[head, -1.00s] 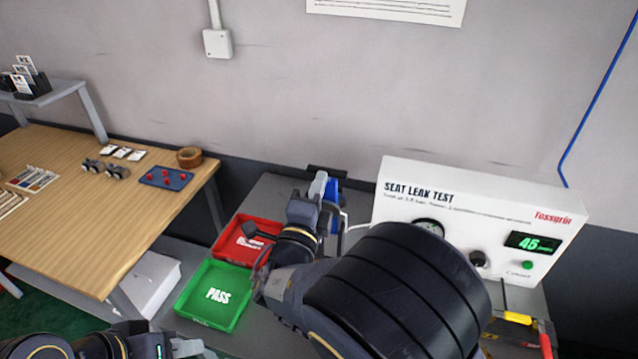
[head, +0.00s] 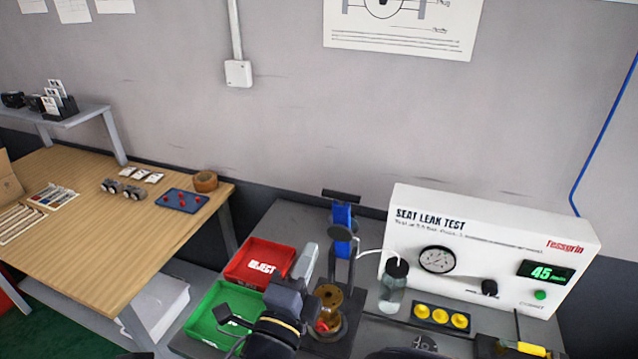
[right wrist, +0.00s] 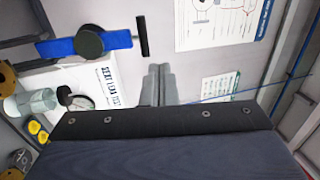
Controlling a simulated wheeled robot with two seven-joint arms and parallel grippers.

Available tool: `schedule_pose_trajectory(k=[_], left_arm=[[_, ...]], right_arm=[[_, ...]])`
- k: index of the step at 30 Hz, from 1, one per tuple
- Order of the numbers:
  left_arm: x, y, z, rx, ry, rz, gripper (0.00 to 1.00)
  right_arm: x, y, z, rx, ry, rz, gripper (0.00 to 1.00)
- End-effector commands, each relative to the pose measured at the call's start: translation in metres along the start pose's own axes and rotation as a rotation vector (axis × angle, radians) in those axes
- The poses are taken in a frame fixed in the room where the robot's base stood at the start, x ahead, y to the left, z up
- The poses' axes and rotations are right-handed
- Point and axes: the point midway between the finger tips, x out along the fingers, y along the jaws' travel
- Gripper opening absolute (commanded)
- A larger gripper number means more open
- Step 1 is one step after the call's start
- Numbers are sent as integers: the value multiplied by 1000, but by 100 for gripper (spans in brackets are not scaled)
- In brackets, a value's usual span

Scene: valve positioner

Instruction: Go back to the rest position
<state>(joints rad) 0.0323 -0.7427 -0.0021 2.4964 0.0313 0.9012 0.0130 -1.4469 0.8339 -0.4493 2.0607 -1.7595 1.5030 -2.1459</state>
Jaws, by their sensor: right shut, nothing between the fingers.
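My right gripper (head: 306,262) is shut and empty. In the head view it stands in front of the bench, between the red REJECT tray (head: 258,262) and the blue-handled clamp fixture (head: 342,235). A brass-coloured valve body (head: 327,296) sits under the clamp, just right of the gripper. In the right wrist view the shut fingers (right wrist: 158,86) point toward the wall, with nothing between them. My left gripper is not in view.
The green PASS tray (head: 205,318) is partly hidden by my right arm. A bottle (head: 393,290), a yellow-button strip (head: 440,316) and the white SEAT LEAK TEST box (head: 500,232) stand to the right. A wooden table (head: 100,245) is at left.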

Motion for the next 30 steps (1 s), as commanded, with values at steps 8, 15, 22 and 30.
schedule_pose_trajectory(k=[8,15,22,30], left_arm=[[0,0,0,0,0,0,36],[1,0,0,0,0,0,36],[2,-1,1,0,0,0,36],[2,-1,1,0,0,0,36]], right_arm=[[35,33,-83,326,299,235,0],[7,100,-237,1198,1173,444,0],[-71,112,-290,2034,2151,53,0],[-107,79,-282,-1357,-1602,570,0]])
